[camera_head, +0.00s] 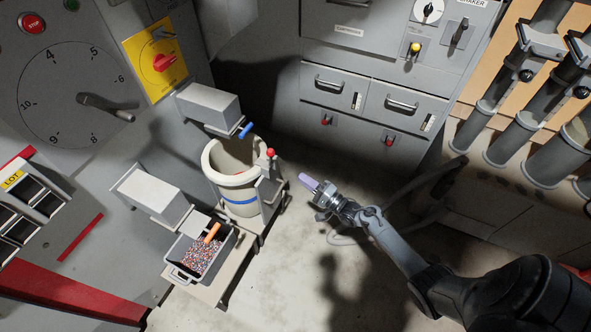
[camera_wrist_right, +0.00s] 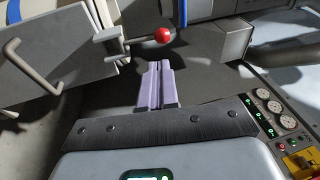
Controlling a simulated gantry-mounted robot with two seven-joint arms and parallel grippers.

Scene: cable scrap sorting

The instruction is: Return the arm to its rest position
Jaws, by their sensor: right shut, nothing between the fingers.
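My right arm (camera_head: 410,262) comes in from the lower right of the head view. It reaches out over the floor. My right gripper (camera_head: 309,183) has pale purple fingers, is shut and holds nothing. It is in the air, to the right of a beige round bin and apart from it. In the right wrist view the two purple fingers (camera_wrist_right: 157,84) lie side by side, closed together. My left gripper is not in the head view.
The beige bin (camera_head: 230,160) has a blue band and a red-knobbed lever (camera_head: 270,153) beside it. A grey tray (camera_head: 178,275) of coloured granules stands in front. Grey drawers (camera_head: 340,85) are behind, pipes (camera_head: 500,90) at right. Floor (camera_head: 290,270) below the arm looks clear.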

